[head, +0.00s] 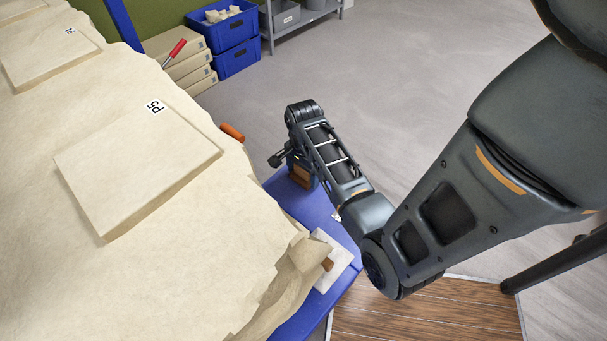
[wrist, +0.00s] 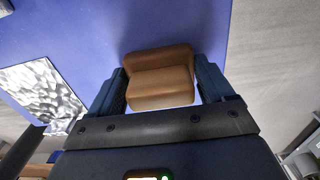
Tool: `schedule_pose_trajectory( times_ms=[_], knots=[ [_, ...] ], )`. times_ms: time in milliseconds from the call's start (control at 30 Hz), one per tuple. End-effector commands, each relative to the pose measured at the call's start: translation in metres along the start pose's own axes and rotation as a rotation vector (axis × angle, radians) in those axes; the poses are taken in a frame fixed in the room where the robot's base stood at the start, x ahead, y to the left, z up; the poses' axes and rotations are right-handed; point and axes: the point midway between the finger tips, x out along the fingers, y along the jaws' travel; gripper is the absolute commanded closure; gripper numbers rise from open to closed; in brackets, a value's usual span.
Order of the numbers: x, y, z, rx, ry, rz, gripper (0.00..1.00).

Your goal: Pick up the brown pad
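The brown pad (wrist: 160,88) sits between the two fingers of my gripper (wrist: 161,85) in the wrist view. Both fingers lie against its sides, with no clear gap showing. In the head view the brown pad (head: 301,173) shows as a small brown block at the end of my arm, over the blue tabletop (head: 312,208). My gripper (head: 299,165) is partly hidden there by my wrist. I cannot tell whether the pad rests on the blue surface or is slightly above it.
A large pale fossil jacket (head: 150,250) fills the left, with a labelled slab (head: 140,165) on it. An orange-brown handle (head: 232,132) pokes out beside it. A white sheet (head: 333,262) lies near the table's front corner. Blue crates (head: 236,58) stand behind; the floor at right is open.

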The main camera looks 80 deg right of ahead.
Motion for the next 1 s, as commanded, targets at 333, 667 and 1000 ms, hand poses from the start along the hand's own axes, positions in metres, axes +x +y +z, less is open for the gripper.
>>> schedule_pose_trajectory(
  times_ms=[333, 667, 1000],
  knots=[
    [0.000, 0.000, 0.000, 0.000, 0.000, 0.000, 0.52],
    [-0.004, 0.000, 0.000, 0.000, 0.001, -0.002, 0.52],
    [-0.048, 0.004, -0.011, 0.006, 0.002, -0.003, 0.52]
  ],
)
